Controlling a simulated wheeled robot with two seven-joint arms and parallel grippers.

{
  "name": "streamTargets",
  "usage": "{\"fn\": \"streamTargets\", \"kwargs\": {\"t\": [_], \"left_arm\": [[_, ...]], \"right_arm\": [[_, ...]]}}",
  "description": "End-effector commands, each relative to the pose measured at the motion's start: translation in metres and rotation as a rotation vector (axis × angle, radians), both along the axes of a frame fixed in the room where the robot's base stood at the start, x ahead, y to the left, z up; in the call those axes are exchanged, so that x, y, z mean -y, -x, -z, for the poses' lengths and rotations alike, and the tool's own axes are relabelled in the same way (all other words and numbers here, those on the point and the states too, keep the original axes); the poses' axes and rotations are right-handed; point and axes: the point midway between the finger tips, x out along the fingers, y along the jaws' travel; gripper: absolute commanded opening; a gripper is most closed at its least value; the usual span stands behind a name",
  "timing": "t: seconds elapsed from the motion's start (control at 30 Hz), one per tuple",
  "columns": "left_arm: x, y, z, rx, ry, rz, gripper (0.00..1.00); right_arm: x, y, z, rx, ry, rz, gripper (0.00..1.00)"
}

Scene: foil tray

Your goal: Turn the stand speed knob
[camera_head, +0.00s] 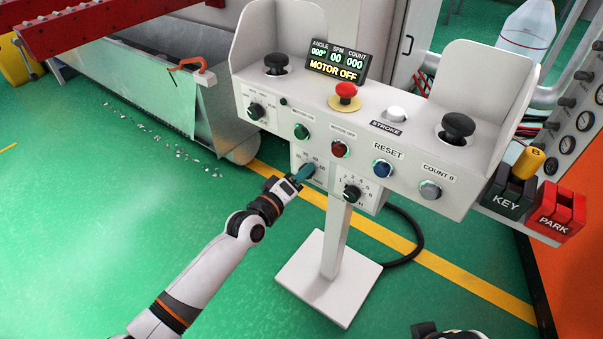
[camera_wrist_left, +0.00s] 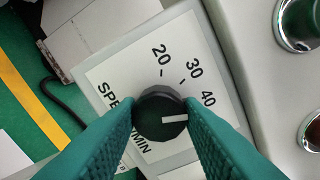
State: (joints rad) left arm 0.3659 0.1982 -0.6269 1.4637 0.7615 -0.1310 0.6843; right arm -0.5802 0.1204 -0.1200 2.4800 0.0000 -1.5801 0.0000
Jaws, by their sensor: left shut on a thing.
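The stand speed knob (camera_wrist_left: 160,112) is black and round with a white pointer line. In the wrist view the line points right, below the printed 40. Its white scale plate (camera_wrist_left: 125,75) carries 20, 30, 40 and a partly covered SPEED/MIN label. My left gripper (camera_head: 301,174) reaches the lower panel of the control stand (camera_head: 335,240). Its teal fingers, also in the wrist view (camera_wrist_left: 160,128), are shut on the knob from both sides. In the head view the fingers mostly hide the knob.
A second black knob (camera_head: 352,193) sits just right on the lower panel. Above are a black selector (camera_head: 255,109), green button (camera_head: 301,131), red button (camera_head: 339,150) and red emergency mushroom (camera_head: 346,91). The display (camera_head: 336,60) reads MOTOR OFF, SPM 00. Green floor (camera_head: 110,220) is open at left.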

Motion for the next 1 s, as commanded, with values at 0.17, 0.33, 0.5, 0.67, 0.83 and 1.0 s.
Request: {"fn": "streamTargets", "kwargs": {"t": [0.17,0.33,0.5,0.67,0.83,1.0], "left_arm": [[0.000,0.001,0.001,0.094,-0.140,0.001,0.11],[0.000,0.001,0.001,0.187,-0.267,0.002,0.11],[0.001,0.001,0.001,0.271,-0.383,0.002,0.11],[0.001,0.001,0.002,0.333,-0.469,0.002,0.11],[0.000,0.001,0.002,0.381,-0.535,0.002,0.11],[0.000,0.001,0.003,0.409,-0.572,0.002,0.11]], "right_arm": [[0.000,0.000,-0.008,0.000,0.000,0.000,0.00],[-0.001,-0.007,0.005,-0.007,-0.002,0.001,0.00],[-0.002,-0.012,0.028,-0.020,0.000,-0.001,0.00],[-0.003,-0.015,0.045,-0.030,0.000,-0.003,0.00],[-0.004,-0.017,0.058,-0.035,0.000,-0.004,0.00],[-0.004,-0.017,0.066,-0.038,0.001,-0.005,0.00]]}}
